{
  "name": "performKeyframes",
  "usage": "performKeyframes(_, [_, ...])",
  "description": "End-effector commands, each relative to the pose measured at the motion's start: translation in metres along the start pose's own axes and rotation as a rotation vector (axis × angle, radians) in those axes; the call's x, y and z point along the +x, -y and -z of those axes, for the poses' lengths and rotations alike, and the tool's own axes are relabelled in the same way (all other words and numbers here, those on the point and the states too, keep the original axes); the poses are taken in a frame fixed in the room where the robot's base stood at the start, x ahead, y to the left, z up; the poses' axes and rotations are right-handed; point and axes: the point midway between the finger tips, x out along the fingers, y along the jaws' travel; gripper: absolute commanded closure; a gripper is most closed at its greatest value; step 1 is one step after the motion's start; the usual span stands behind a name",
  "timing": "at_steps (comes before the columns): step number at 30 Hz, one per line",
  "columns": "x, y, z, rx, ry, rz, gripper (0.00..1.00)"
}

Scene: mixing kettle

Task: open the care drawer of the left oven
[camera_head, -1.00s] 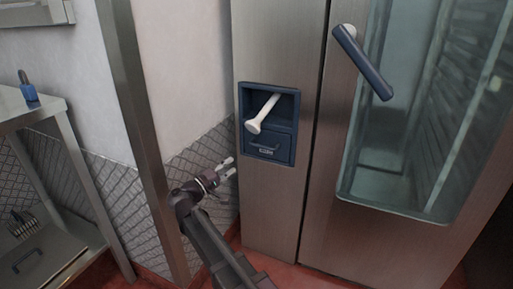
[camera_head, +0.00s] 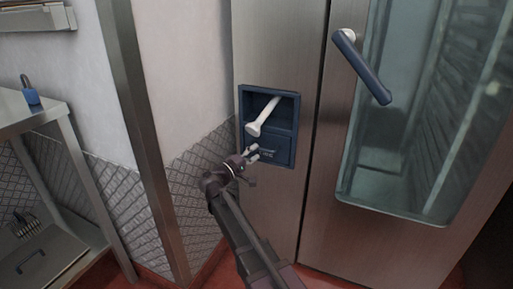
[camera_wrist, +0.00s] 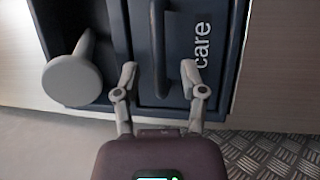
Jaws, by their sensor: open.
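The care drawer (camera_head: 283,151) is a dark blue front in the lower part of a blue recess in the left oven's (camera_head: 264,208) steel panel. In the wrist view the drawer front (camera_wrist: 213,65) bears the word "care" and a dark bar handle (camera_wrist: 159,40). My gripper (camera_head: 253,154) is in front of the drawer in the head view and hides part of it. In the wrist view my gripper (camera_wrist: 161,82) is open, with one finger on each side of the handle's near end. Whether the fingers touch it I cannot tell.
A white hand shower (camera_head: 261,119) sits in the recess above the drawer, close to my gripper. The oven door with a blue handle (camera_head: 364,68) is to the right. A steel post (camera_head: 147,140) and shelf (camera_head: 36,125) stand left.

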Motion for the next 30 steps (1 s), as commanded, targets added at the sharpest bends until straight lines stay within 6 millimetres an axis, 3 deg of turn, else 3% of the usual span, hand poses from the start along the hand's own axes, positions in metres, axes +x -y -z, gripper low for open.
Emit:
performKeyframes(7, [0.026,-0.001,0.001,0.001,0.000,0.000,0.46])
performKeyframes(20, [0.032,0.000,0.000,0.001,0.000,0.000,0.46])
performKeyframes(21, [0.032,0.000,0.000,0.001,0.000,0.000,0.49])
performKeyframes(26, [0.031,0.000,0.000,0.001,0.000,0.000,0.96])
performKeyframes(30, [0.031,0.000,0.000,0.001,0.000,0.000,1.00])
